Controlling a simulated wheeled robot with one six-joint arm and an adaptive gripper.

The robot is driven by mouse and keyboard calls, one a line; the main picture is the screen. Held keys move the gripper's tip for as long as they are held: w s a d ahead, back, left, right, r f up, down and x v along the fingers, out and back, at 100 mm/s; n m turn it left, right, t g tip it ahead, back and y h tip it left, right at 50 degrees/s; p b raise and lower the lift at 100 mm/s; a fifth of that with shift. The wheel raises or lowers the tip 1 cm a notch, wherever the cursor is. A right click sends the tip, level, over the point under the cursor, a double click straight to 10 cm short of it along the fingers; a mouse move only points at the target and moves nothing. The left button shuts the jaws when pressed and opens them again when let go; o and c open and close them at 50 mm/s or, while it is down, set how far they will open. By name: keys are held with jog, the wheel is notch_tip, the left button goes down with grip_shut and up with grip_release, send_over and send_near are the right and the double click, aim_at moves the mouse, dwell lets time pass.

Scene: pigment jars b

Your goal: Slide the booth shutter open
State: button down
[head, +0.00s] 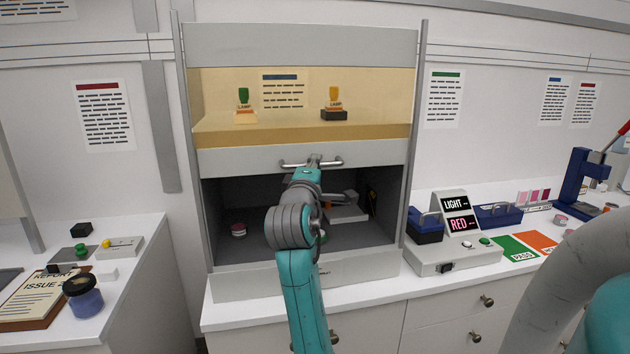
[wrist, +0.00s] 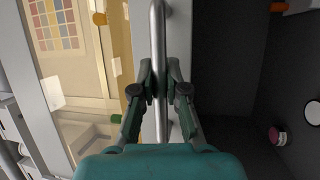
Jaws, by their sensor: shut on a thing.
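The booth shutter (head: 230,160) is a grey-framed panel with a yellowish window, and it stands raised in the booth frame. The dark booth interior shows below its lower rail. A metal bar handle (head: 291,164) runs across that rail, and it also shows in the wrist view (wrist: 157,40). My gripper (head: 313,163) is at the handle. In the wrist view, my gripper's fingers (wrist: 159,80) are closed around the bar, one on each side. My arm hides part of the booth interior.
Inside the booth are a small pink-topped jar (head: 238,229) and a grey device (head: 348,210). Right of the booth stands a console reading LIGHT and RED (head: 458,225). A blue jar (head: 83,296) and a clipboard (head: 32,298) are on the left counter.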

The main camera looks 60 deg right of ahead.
jog(key=shift+r, duration=0.3)
jog(key=c, duration=1.2)
grip_release()
jog(key=shift+f, duration=0.1)
jog(key=v, duration=1.2)
jog(key=shift+w, duration=0.1)
